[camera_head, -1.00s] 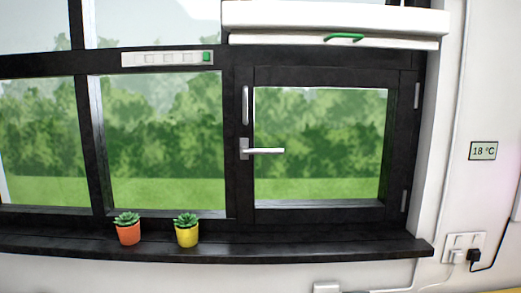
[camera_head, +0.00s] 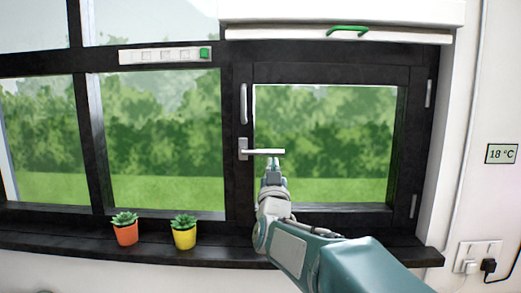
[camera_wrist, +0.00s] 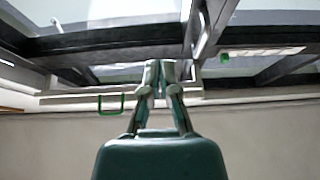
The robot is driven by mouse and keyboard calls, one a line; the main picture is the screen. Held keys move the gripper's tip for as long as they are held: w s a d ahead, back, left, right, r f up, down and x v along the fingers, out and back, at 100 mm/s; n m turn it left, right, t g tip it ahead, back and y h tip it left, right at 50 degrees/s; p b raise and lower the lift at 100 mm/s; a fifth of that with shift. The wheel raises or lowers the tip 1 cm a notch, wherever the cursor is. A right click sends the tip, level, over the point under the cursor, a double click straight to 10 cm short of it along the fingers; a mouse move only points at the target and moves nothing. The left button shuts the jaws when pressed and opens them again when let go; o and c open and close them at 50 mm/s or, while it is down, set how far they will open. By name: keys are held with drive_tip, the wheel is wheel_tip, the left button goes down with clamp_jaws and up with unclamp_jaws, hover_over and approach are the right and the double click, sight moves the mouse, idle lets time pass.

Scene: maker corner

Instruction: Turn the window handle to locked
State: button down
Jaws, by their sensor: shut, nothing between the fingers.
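The silver window handle (camera_head: 265,152) is on the left side of the dark frame of the right-hand sash. Its lever lies horizontal, pointing right from its base plate. My gripper (camera_head: 273,163) is shut and empty, with its tips just below the lever in the head view. I cannot tell whether they touch it. In the wrist view my gripper (camera_wrist: 160,68) shows with its fingertips together and nothing between them. The handle is not clear in that view.
A vertical grey bar (camera_head: 243,103) sits above the handle. A white blind box with a green pull (camera_head: 347,31) hangs above the sash. Orange (camera_head: 125,233) and yellow (camera_head: 184,236) plant pots stand on the dark sill (camera_head: 60,243), left of my arm. A switch strip (camera_head: 165,55) is at upper left.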

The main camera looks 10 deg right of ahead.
sight(263, 151)
drive_tip(key=shift+w+a+r+t+h, duration=0.25)
drive_tip(key=shift+w+a+t+h, duration=0.05)
drive_tip(key=shift+w+a+t, duration=0.1)
drive_tip(key=shift+s, duration=0.1)
drive_tip(key=w+d+r, duration=0.1)
drive_tip(key=w+d, duration=0.1)
drive_tip(key=w, duration=0.7)
drive_tip(key=shift+w, duration=0.15)
